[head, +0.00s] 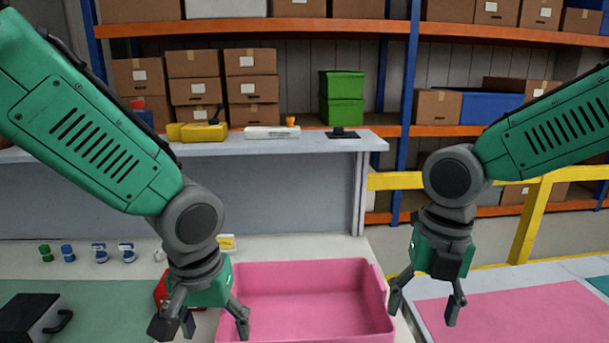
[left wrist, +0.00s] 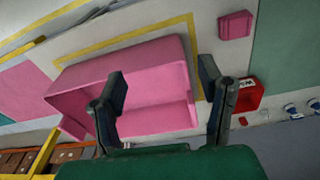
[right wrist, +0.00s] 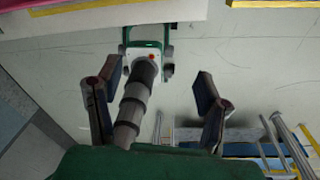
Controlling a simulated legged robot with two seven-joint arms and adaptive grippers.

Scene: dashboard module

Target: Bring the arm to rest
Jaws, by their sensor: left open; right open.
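My left gripper (head: 203,322) hangs pointing down at the left end of the pink bin (head: 305,268), with its fingers spread and nothing between them. In the left wrist view my left gripper (left wrist: 160,92) shows both fingers apart in front of the pink bin (left wrist: 165,62). My right gripper (head: 425,308) hangs just right of the bin, fingers spread and empty. In the right wrist view my right gripper (right wrist: 157,95) has its fingers wide apart above the floor. Both arms are bent, with the forearms sloping down from the sides.
A black box with a handle (head: 32,316) stands at the lower left. Small green and blue parts (head: 68,253) stand behind it. A red container (left wrist: 249,96) is beside the bin. A pink mat (head: 520,312) lies at the right. A yellow rail (head: 535,215) and loaded shelves are behind.

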